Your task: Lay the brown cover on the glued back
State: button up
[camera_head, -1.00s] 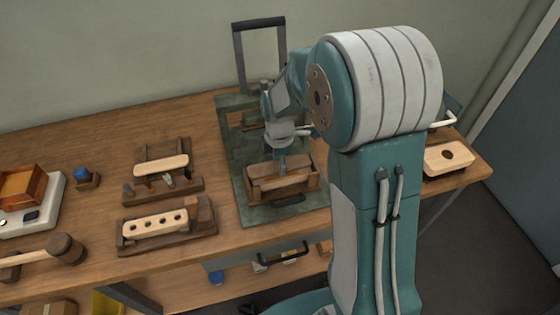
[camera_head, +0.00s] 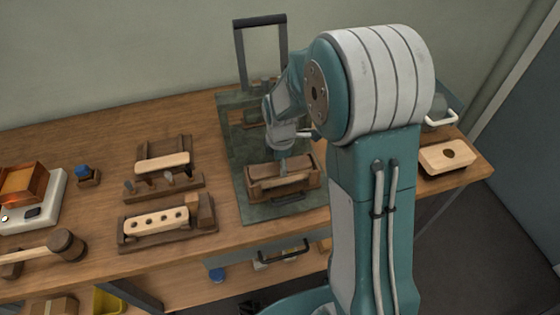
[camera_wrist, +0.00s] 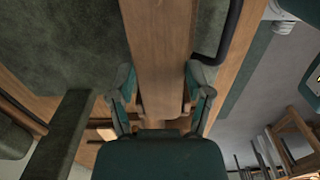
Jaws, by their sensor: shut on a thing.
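The brown cover (camera_head: 262,171) is a flat wooden piece at the top of a wooden holder (camera_head: 285,185) on the green mat. My gripper (camera_head: 283,172) points down at it, with its fingertips small and partly hidden. In the wrist view my gripper (camera_wrist: 161,98) has its two fingers on either side of a long brown wooden piece, which looks like the cover (camera_wrist: 161,50). The glued back is hidden beneath or inside the holder. I cannot tell whether the cover touches it.
A dark-handled frame (camera_head: 260,50) stands behind the green mat (camera_head: 237,160). To the left are a holed wooden block (camera_head: 157,222), a pale brush body in a rack (camera_head: 162,162), a mallet (camera_head: 66,246) and a glowing orange box (camera_head: 22,183).

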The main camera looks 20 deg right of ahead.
jog(key=shift+f, duration=0.25)
jog(key=shift+f, duration=0.35)
dwell(0.7)
jog(key=o, duration=1.1)
jog(key=shift+o, duration=0.2)
jog(key=shift+r, duration=3.95)
